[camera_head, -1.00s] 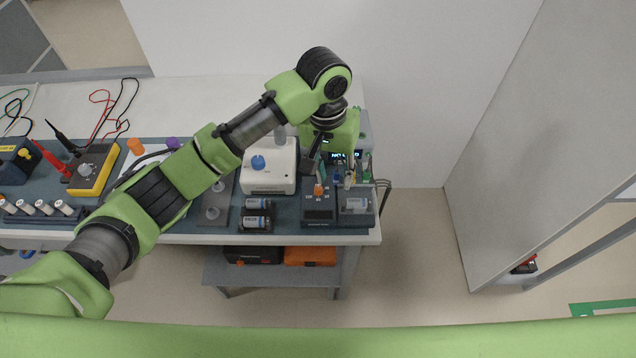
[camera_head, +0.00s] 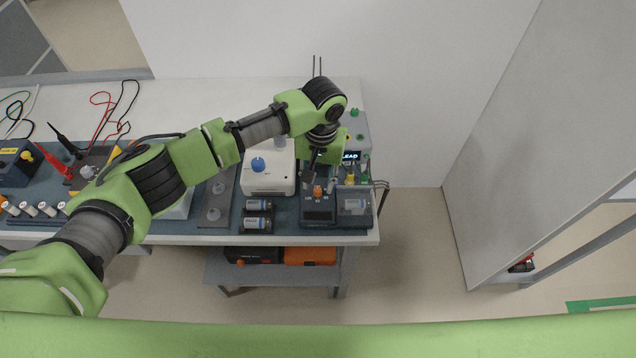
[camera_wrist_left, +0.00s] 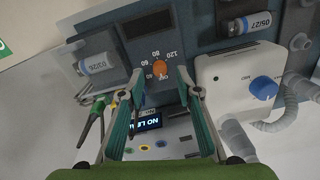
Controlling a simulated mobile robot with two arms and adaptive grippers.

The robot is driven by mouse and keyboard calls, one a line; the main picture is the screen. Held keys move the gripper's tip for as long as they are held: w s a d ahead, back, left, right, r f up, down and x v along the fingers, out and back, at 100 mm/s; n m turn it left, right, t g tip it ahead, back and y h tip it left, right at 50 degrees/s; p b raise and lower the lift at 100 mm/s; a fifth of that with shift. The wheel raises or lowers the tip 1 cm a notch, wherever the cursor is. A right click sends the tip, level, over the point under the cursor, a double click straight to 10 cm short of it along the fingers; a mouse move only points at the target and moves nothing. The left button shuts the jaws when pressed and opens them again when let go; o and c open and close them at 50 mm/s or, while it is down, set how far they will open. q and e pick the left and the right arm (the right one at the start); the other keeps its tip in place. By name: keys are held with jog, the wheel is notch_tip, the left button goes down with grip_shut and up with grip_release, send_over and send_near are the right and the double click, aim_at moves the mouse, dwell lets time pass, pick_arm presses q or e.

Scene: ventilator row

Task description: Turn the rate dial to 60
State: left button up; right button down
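The rate dial is an orange knob (camera_head: 318,191) on a dark grey box (camera_head: 318,214) at the right part of the bench. In the left wrist view the dial (camera_wrist_left: 160,68) has white numbers around it, 60 among them; I cannot tell which mark it points at. My left gripper (camera_head: 312,174) is just behind the dial in the head view. In the left wrist view its two fingers (camera_wrist_left: 160,80) are spread apart, with the dial between and just beyond the tips. Nothing is held, and contact with the dial does not show. My right gripper is out of view.
A white box with a blue knob (camera_head: 257,163) stands left of the dial box. Vials (camera_head: 257,223) lie in front of it. A display (camera_wrist_left: 146,122) reading "NO LEAD" and green-tipped plugs (camera_wrist_left: 98,107) are close to the fingers. A vial (camera_head: 355,205) sits to the right.

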aim_at(318, 191)
pick_arm(q)
jog(key=shift+f, duration=1.2)
grip_shut()
jog(key=shift+m, duration=0.3)
